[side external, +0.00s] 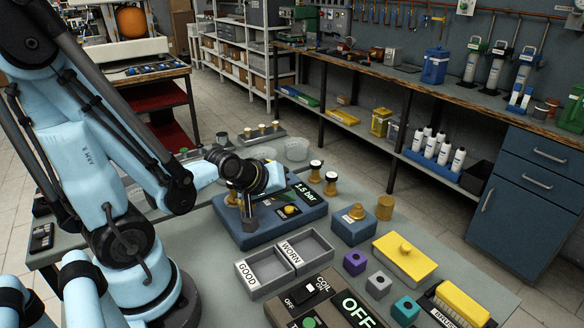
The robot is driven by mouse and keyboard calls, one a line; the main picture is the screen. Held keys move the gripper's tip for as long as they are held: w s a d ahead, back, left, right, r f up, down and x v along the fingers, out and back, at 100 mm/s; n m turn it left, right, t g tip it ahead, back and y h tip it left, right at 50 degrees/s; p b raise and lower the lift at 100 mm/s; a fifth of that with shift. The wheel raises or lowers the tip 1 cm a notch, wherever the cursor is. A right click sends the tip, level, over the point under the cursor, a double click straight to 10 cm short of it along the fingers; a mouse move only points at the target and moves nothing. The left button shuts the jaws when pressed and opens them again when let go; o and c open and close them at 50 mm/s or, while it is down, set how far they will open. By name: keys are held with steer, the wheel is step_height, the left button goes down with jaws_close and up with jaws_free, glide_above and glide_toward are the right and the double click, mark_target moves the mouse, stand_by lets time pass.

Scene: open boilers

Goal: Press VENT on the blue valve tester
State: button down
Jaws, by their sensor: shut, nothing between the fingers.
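The blue valve tester (290,226) sits on the grey table at the middle of the side external view. Its dark top panel has a green display (290,200) reading 1.5 bar and a yellow round button (288,211) below it. I cannot read a VENT label at this size. My gripper (244,207) is shut and empty, over the left part of the tester. The wrist and fingers hide that part of its top, and I cannot tell whether the fingertips touch it. Brass parts show around the fingers and are hard to separate from them.
A grey tray (305,235) marked GOOD and WORN lies in front of the tester. A coil box (318,312) is nearer. To the right are a blue block with a brass fitting (355,225), small cubes and a yellow-lidded box (404,258). Dark-topped brass valves (331,183) stand behind.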

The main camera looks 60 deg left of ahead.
mark_target(285, 210)
steer(key=shift+f, duration=0.15)
steer(key=shift+f, duration=0.3)
steer(key=shift+r, duration=0.2)
stand_by(0.4)
steer(key=shift+r, duration=0.25)
steer(key=shift+r, duration=0.15)
steer(key=shift+r, duration=2.35)
